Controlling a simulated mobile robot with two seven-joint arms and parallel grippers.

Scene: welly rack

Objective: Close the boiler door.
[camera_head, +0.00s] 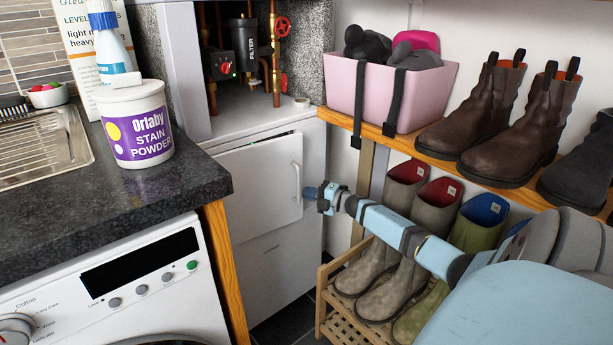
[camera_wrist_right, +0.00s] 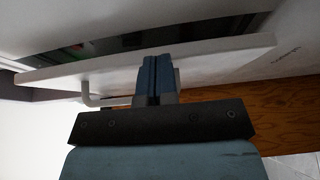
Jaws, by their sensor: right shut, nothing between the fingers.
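The white boiler door (camera_head: 255,190) is on the front of the white boiler cabinet under the pipe alcove. It stands a little ajar, with a dark gap along its top edge. The gap also shows behind the door in the right wrist view (camera_wrist_right: 215,57). A white bar handle (camera_head: 298,184) is near the door's right edge. My right gripper (camera_head: 309,193) is shut and empty, just right of the handle. In the right wrist view its fingertips (camera_wrist_right: 155,62) overlap the door face beside the handle (camera_wrist_right: 92,98); I cannot tell if they touch. My left gripper is out of view.
A washing machine (camera_head: 120,295) and dark worktop (camera_head: 55,220) with a stain powder tub (camera_head: 137,125) stand left. At right, a wooden shelf (camera_head: 390,140) holds a pink box (camera_head: 345,85) and brown boots (camera_head: 510,140). Wellies (camera_head: 368,268) stand on a low rack (camera_head: 340,320) beneath my right arm.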

